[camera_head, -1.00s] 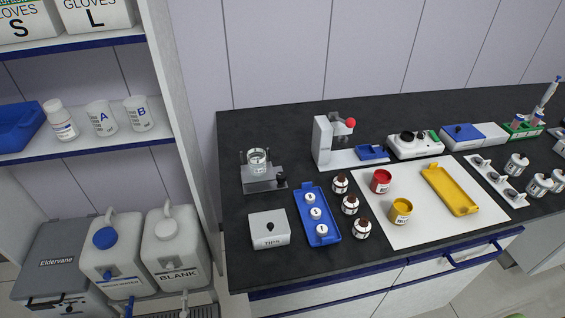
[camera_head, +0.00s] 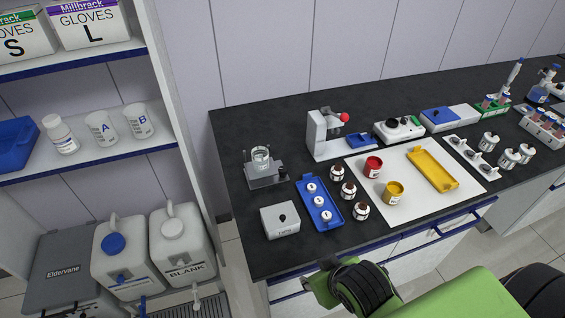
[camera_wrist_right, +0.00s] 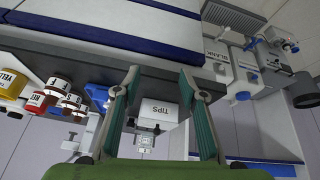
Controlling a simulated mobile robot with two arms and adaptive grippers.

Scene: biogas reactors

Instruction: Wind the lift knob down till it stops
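A grey lift (camera_head: 265,178) carries a clear beaker (camera_head: 261,158) at the left end of the dark bench in the head view. A small dark knob (camera_head: 281,172) is on the lift's right side. In the right wrist view, which is turned over, my right gripper (camera_wrist_right: 158,82) has its two fingers wide apart with nothing between them. The white TIPS box (camera_wrist_right: 158,112) and what looks like the lift (camera_wrist_right: 146,140) show beyond the fingers, apart from them. The knob cannot be made out in the wrist view. My left gripper is in neither view.
The tips box (camera_head: 280,220) stands in front of the lift. A blue tray (camera_head: 334,219) with white-capped items lies right of the box, with brown bottles (camera_head: 348,191) beside it. A white stand with a red knob (camera_head: 317,135) is behind. A shelf unit (camera_head: 190,135) borders the left.

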